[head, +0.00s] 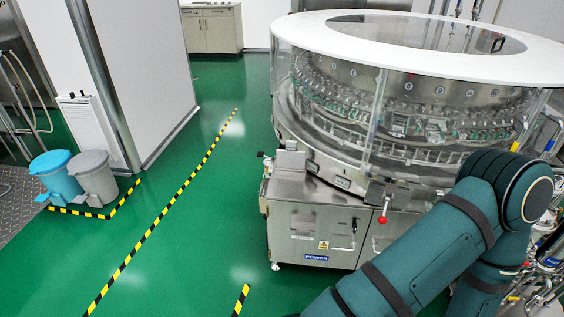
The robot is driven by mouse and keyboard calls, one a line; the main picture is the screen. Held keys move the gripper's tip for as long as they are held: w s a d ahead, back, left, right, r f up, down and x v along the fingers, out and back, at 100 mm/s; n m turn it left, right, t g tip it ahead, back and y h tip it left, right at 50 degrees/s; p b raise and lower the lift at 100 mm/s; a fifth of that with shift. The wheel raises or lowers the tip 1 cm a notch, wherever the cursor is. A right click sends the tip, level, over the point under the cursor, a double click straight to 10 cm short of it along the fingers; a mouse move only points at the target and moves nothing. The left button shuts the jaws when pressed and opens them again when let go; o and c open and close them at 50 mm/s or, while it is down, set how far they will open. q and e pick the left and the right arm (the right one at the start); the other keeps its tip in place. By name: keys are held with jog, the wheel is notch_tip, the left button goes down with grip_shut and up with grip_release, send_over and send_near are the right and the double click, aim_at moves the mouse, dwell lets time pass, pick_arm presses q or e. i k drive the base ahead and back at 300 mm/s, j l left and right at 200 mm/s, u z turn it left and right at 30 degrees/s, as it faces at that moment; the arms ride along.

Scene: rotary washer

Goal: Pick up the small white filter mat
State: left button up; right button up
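I cannot make out a small white filter mat in the head view. Neither of my grippers shows. A dark teal arm of mine crosses the lower right, bent at its elbow, and hides part of the machine behind it.
A round rotary washer (318,172) with a white top ring (335,36) and clear walls fills the right. A blue bin (60,178) and a grey bin (95,180) stand at left beside a white partition (148,75). Green floor (200,240) with striped tape lies open between.

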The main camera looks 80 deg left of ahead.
aim_at(290, 157)
jog(key=k+j+u, duration=0.1)
jog(key=u, duration=1.4)
jog(key=l+u, duration=0.15)
jog(key=u, duration=0.6)
jog(key=l+u, duration=0.15)
jog(key=u, duration=0.25)
